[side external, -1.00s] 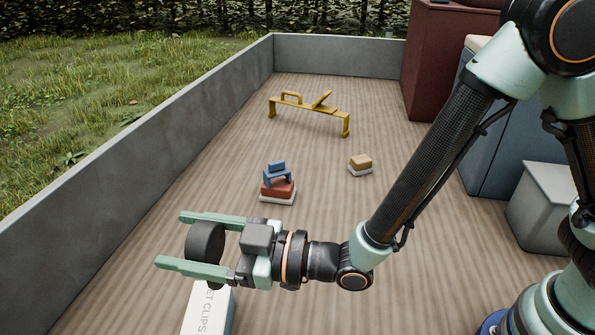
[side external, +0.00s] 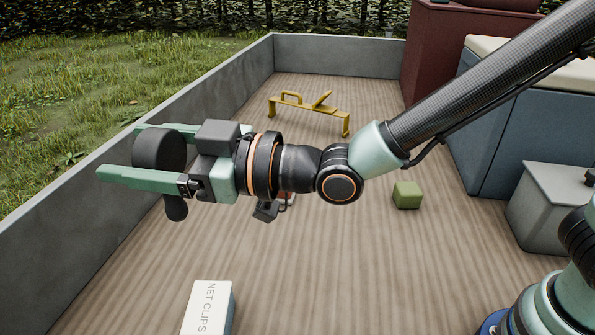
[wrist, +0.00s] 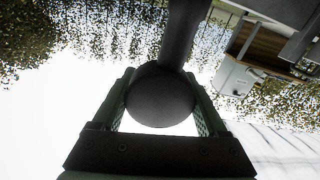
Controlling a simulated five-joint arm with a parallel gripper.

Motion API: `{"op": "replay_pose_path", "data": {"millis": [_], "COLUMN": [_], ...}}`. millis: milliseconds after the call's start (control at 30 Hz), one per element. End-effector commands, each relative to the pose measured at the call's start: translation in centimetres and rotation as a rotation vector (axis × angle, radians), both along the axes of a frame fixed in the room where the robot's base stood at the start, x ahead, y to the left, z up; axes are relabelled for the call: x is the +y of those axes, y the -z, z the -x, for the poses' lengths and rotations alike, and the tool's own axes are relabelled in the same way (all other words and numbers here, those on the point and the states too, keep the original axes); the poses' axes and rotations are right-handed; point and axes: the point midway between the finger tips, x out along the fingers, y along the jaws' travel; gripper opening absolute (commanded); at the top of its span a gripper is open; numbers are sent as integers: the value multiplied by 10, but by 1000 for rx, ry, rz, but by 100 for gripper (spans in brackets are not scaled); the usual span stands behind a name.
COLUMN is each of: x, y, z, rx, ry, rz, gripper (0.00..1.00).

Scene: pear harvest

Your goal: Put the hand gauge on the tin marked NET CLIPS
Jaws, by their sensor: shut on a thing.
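The hand gauge (side external: 158,152), a dark grey round head with a short handle hanging below, is between the fingers of my gripper (side external: 120,150). My gripper is shut on it and holds it in the air. In the wrist view the gauge's round head (wrist: 160,97) sits between both fingers, its handle running up the picture. The white tin marked NET CLIPS (side external: 208,306) stands on the deck at the bottom, partly cut off by the frame edge. The gauge is above the tin in the picture, to its left, and clear of it.
A yellow stand (side external: 310,113) stands on the deck behind my wrist. A green block (side external: 407,195) lies to the right. Blue-grey (side external: 495,130) and dark red (side external: 435,60) boxes and a grey box (side external: 545,210) line the right. A grey wall (side external: 60,210) borders the left.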

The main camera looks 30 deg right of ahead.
Motion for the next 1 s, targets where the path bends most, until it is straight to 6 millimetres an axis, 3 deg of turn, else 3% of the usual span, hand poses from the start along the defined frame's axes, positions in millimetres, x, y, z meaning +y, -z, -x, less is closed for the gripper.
{"op": "replay_pose_path", "data": {"millis": [700, 1000], "x": [1, 1], "y": [142, 166], "z": [-1, -1], "rx": [3, 0], "ry": [1, 0], "rz": [3, 0], "gripper": [11, 11]}}
